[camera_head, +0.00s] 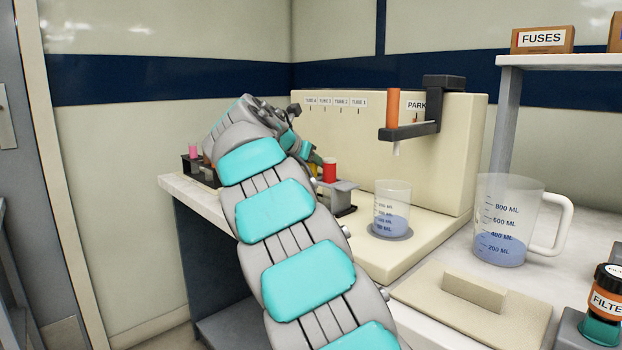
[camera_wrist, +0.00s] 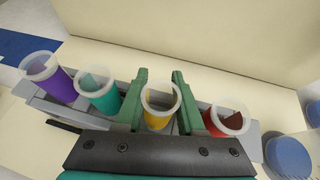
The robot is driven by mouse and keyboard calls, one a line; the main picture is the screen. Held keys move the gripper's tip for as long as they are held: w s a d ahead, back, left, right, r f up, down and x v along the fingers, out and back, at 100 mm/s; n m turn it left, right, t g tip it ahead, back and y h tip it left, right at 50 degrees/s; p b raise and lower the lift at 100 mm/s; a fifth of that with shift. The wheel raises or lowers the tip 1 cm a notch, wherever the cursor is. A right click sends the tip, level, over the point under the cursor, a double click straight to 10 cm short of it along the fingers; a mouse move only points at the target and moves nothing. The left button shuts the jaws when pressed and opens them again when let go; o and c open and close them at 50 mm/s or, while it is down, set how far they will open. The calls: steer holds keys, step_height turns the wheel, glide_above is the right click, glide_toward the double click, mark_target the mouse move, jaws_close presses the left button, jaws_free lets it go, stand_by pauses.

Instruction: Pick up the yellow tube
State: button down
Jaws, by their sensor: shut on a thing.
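The yellow tube (camera_wrist: 158,119) is in the wrist view, between the teal tube (camera_wrist: 104,100) and the red tube (camera_wrist: 222,124). Its clear open rim faces the camera. The green fingers of my gripper (camera_wrist: 160,92) stand on either side of it, and my gripper is shut on it. The tube is in line with the grey rack (camera_wrist: 255,135); its lower end is hidden, so I cannot tell whether it is seated or raised. In the head view my arm covers most of the rack, and the red tube (camera_head: 329,169) shows beside my gripper.
A purple tube (camera_wrist: 58,84) stands at the rack's left end in the wrist view. A cream machine (camera_head: 450,140) with an orange tube (camera_head: 392,108) rises behind. A beaker (camera_head: 392,200) and a measuring jug (camera_head: 505,215) stand to the right. A dark holder (camera_head: 188,165) is left.

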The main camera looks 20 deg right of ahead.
stand_by(0.3)
step_height(320, 180, up, 10)
steer(key=p, duration=0.4)
steer(key=shift+p, duration=0.35)
steer(key=shift+w+a+f, duration=0.1)
steer(key=shift+f, duration=0.05)
